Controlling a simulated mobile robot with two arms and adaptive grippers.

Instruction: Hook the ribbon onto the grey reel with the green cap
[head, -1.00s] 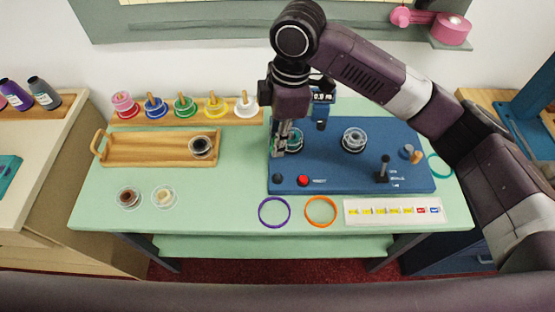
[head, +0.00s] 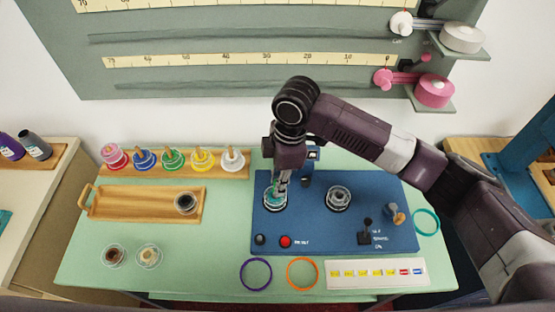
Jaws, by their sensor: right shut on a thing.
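My right gripper (head: 280,187) points down over the left reel (head: 275,198) on the blue machine (head: 300,230). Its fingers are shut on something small. Teal shows at the fingertips and on this reel; I take it for the ribbon, but it is too small to be sure. A grey reel (head: 338,198) sits on the right of the machine, apart from the gripper. I cannot make out a green cap on it. My left gripper is not in view.
A wooden tray (head: 128,204) holds one dark reel (head: 186,203). Coloured spools stand on a rack (head: 128,172) behind it. Two small reels, a purple ring (head: 256,274), an orange ring (head: 302,273) and a label strip (head: 375,286) lie in front. A lever (head: 366,232) rises at the machine's right.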

